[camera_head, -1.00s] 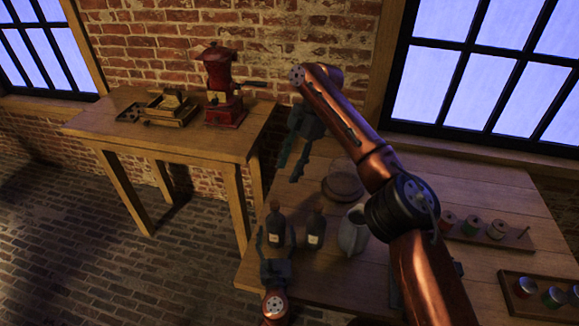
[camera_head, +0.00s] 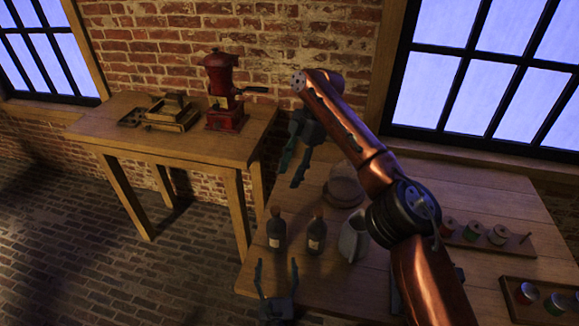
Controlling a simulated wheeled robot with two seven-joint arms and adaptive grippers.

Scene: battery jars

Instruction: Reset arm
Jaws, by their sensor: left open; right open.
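My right arm, copper-coloured, crosses the middle of the head view, and its gripper (camera_head: 292,168) hangs open and empty above the far left part of the near table (camera_head: 480,190). My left gripper (camera_head: 275,268) is low in the view, open and empty, over the near table's left front part. It is just in front of two dark corked bottles with pale labels, the left bottle (camera_head: 276,232) and the right bottle (camera_head: 317,235). Most of the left arm is out of view.
A grey jug (camera_head: 353,238) and a round glass-like item (camera_head: 344,188) stand partly behind my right arm. A spool rack (camera_head: 490,240) and a jar tray (camera_head: 548,303) are at right. A second table (camera_head: 150,143) holds a red grinder (camera_head: 225,95).

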